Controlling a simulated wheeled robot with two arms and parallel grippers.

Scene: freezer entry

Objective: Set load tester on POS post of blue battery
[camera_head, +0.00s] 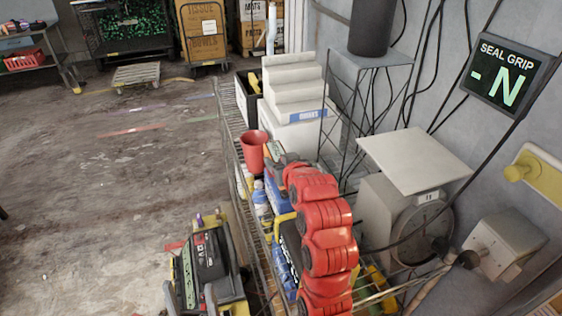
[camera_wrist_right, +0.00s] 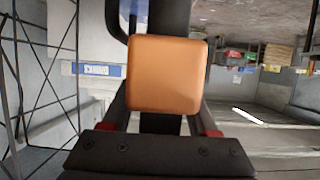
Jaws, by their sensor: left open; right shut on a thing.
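My right arm's red links reach up the picture over the wire shelf. Its gripper (camera_head: 276,155) is near the red cup, in front of the white stepped box. In the right wrist view, the gripper (camera_wrist_right: 165,120) is shut on an orange block with rounded corners (camera_wrist_right: 165,75), perhaps the load tester. That block cannot be made out in the head view. A blue thing (camera_head: 278,196) on the shelf, partly hidden by my arm, may be the blue battery. I cannot make out its POS post. My left gripper is not in view.
A red cup (camera_head: 253,150) and bottles (camera_head: 261,203) crowd the wire shelf. A white stepped box (camera_head: 292,90) stands behind. A scale (camera_head: 415,165) is at right. Floor at left is open.

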